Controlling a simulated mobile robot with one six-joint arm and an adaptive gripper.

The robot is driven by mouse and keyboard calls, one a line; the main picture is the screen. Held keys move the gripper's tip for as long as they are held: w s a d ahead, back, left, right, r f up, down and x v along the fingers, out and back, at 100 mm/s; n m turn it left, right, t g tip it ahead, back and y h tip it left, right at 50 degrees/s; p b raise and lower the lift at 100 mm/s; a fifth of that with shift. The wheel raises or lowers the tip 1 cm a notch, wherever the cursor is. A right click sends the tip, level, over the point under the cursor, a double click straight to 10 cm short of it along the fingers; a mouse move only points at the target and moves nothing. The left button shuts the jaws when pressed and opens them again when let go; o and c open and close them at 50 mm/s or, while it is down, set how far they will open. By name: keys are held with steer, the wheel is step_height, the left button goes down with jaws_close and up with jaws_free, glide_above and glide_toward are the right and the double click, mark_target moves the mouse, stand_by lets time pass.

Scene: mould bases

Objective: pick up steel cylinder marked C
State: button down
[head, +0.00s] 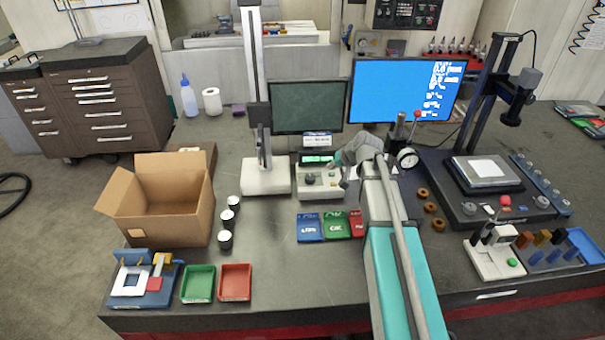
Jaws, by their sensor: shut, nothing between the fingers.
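Three small cylinders with light tops and dark sides stand in a row on the bench, just right of the cardboard box: a far one (234,202), a middle one (228,219) and a near one (225,240). Any letters on them are too small to read, so I cannot tell which one is marked C. My gripper (344,174) is at the far end of my arm, beside the small grey device below the monitors. It is shut and empty, well to the right of the cylinders. My arm partly hides its fingers.
An open cardboard box (170,215) stands left of the cylinders. Green (198,298) and red (236,297) trays lie in front. Blue (309,241) and green (335,238) bins stand between the cylinders and my arm. A column stand (266,180) rises behind. Bench space right of the cylinders is clear.

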steer(key=s+f+g, duration=0.1)
steer(key=s, duration=0.3)
steer(key=s+f+g+h, duration=0.1)
steer(key=s, duration=0.3)
steer(key=s+a+f+n+g, duration=0.1)
steer(key=s, duration=0.3)
steer(key=shift+h, duration=0.4)
steer(key=s+g+h, duration=0.1)
steer(key=s, duration=0.3)
steer(key=s+d+f+g+h, duration=0.1)
steer(key=s, duration=0.3)
steer(key=s+g+h, duration=0.1)
steer(key=s, duration=0.3)
steer(key=shift+s+d+f, duration=0.15)
steer(key=shift+s+d, duration=0.1)
steer(key=shift+d, duration=0.1)
steer(key=c, duration=1.3)
jaws_free()
steer(key=shift+c, duration=0.2)
